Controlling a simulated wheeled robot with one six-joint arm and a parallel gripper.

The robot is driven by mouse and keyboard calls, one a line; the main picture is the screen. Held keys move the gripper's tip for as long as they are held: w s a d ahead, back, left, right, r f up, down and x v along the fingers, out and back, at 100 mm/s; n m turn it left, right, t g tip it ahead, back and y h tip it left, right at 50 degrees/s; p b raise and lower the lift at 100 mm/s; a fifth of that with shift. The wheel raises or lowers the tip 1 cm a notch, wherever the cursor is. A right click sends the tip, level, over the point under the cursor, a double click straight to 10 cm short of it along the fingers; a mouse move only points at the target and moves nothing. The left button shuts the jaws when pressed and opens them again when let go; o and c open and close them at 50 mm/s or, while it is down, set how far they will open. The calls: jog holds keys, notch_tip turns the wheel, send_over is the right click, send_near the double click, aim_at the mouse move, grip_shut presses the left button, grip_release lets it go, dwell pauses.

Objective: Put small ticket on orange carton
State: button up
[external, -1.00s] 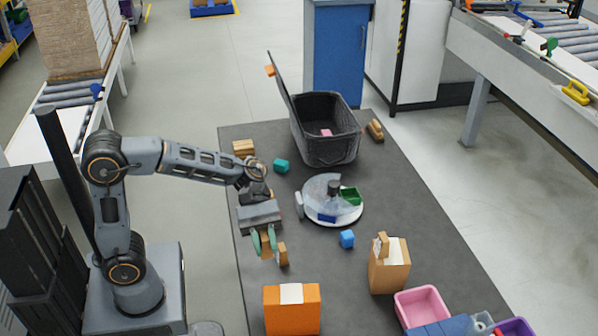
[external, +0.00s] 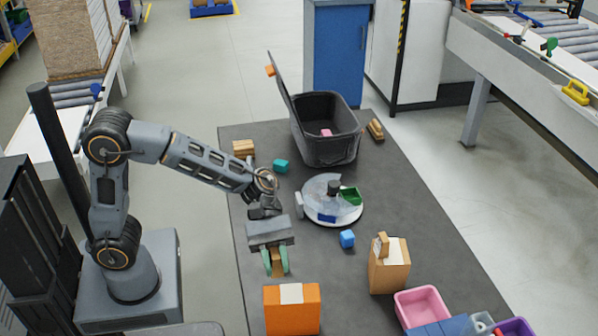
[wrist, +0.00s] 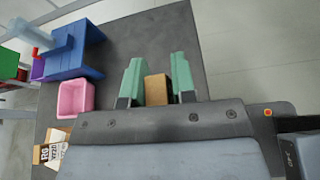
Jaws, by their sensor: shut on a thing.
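The orange carton (external: 305,318) stands at the near end of the dark mat, with a pale patch (external: 291,293) on its top and front. My gripper (external: 276,263) points down just behind the carton in the external view. Its green fingers are shut on a small tan block (external: 277,268). The block also shows between the fingers in the wrist view (wrist: 156,90). I cannot tell whether this block is or carries the small ticket. The orange carton is not seen in the wrist view.
A brown carton (external: 390,272) with a tan labelled piece (external: 381,245) on top stands to the right.

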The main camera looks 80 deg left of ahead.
jog(key=w+f, duration=0.1)
jog(key=w+d+f, duration=0.1)
jog(key=f, duration=0.1)
jog(key=shift+w+d+f, duration=0.15)
jog(key=shift+w+f, duration=0.05)
jog(key=shift+w, duration=0.1)
jog(key=f, duration=0.3)
jog(key=shift+w+d, duration=0.1)
jog(key=shift+w, duration=0.1)
jog(key=shift+f, duration=0.25)
jog(key=shift+f, duration=0.2)
jog(key=o, duration=0.9)
